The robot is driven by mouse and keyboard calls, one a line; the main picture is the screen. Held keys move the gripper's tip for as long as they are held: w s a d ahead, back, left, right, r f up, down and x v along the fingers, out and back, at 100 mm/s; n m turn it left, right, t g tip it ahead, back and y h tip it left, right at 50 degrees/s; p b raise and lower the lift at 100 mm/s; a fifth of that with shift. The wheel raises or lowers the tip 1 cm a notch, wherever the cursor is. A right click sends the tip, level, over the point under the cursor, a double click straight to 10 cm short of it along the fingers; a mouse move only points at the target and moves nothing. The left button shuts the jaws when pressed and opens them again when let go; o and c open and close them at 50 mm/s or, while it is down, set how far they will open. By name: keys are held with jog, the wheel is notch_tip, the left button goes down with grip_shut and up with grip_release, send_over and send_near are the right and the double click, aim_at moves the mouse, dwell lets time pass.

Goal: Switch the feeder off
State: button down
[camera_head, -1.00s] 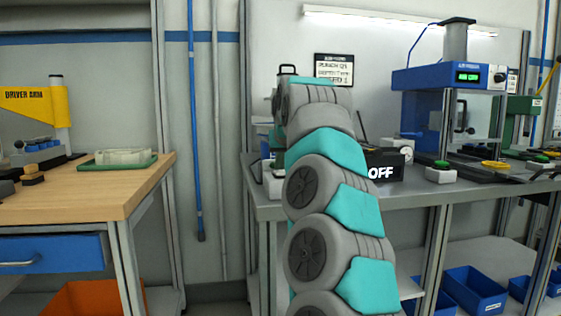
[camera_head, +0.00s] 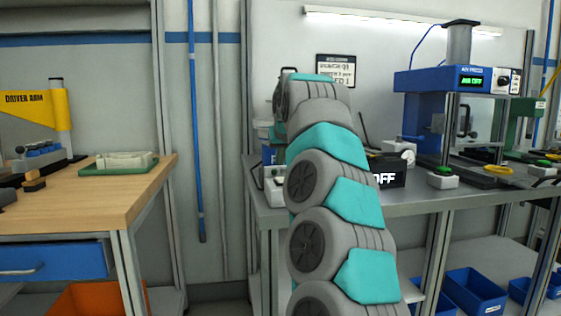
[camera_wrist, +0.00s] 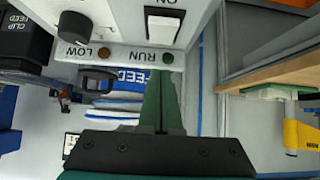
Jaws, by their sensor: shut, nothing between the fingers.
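The feeder's pale control panel (camera_wrist: 125,55) fills the upper middle of the wrist view, its lettering upside down. It carries a white rocker switch (camera_wrist: 163,27) with ON printed at the picture-top end, a black knob (camera_wrist: 76,28), an amber LOW lamp (camera_wrist: 104,51) and a green RUN lamp (camera_wrist: 168,58). The RUN lamp looks dark. My gripper (camera_wrist: 163,75) is shut and empty, its green fingertips just below the RUN lamp in the picture, apart from the rocker. I cannot tell their distance from the panel. In the head view my arm hides the gripper and most of the feeder.
A blue press (camera_head: 440,80) stands farther right. A wooden bench (camera_head: 100,200) is at left. A black CLIP FEED box (camera_wrist: 22,45) is beside the panel.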

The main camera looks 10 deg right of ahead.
notch_tip(320, 180, up, 3)
jog(key=shift+d+f+p, duration=0.1)
jog(key=shift+f+p, duration=0.05)
jog(key=shift+p, duration=0.25)
jog(key=r+v, duration=0.1)
jog(key=v, duration=0.8)
jog(key=shift+w, duration=0.45)
jog(key=shift+f, duration=0.1)
